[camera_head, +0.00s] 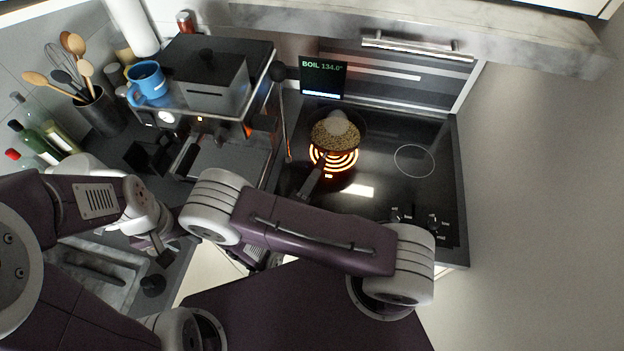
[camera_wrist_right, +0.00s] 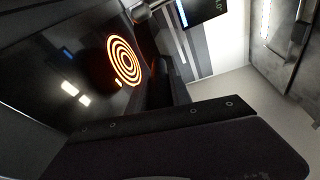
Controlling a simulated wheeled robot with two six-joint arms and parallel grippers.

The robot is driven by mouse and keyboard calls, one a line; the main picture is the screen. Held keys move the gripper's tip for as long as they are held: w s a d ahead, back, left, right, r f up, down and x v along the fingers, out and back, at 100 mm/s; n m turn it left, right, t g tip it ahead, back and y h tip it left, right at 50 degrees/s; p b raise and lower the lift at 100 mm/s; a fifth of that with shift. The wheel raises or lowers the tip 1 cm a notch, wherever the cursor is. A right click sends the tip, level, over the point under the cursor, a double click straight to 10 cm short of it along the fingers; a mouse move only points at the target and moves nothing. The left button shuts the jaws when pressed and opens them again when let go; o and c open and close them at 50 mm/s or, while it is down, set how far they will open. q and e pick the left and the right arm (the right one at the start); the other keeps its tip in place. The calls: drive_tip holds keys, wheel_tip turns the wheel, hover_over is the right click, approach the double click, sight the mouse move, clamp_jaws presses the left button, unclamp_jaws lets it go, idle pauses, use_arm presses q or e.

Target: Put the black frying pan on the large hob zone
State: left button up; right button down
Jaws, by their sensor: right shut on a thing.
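The black frying pan (camera_head: 336,129) holds brownish food with a pale lump on it. In the head view it covers the rear edge of the glowing orange hob zone (camera_head: 333,159); I cannot tell whether it touches the glass. Its handle (camera_head: 313,178) points toward me and runs to my right arm. My right gripper is at the handle and shut on it, its fingertips mostly hidden by my arm. The wrist view shows the glowing zone (camera_wrist_right: 124,62) bare. My left gripper (camera_head: 160,256) hangs over the counter at the left, away from the pan; its opening is unclear.
The hob (camera_head: 390,190) has a thin unlit ring (camera_head: 414,160) at its right and knobs at its front right. A display (camera_head: 323,75) reads BOIL 134.0. A coffee machine with a blue mug (camera_head: 147,82), a utensil pot and bottles crowd the left.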

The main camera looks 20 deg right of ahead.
drive_tip(key=shift+f+b, duration=2.5)
drive_tip(key=shift+f, duration=1.35)
drive_tip(key=c, duration=1.1)
unclamp_jaws()
drive_tip(key=shift+f, duration=0.1)
drive_tip(key=shift+s, duration=0.15)
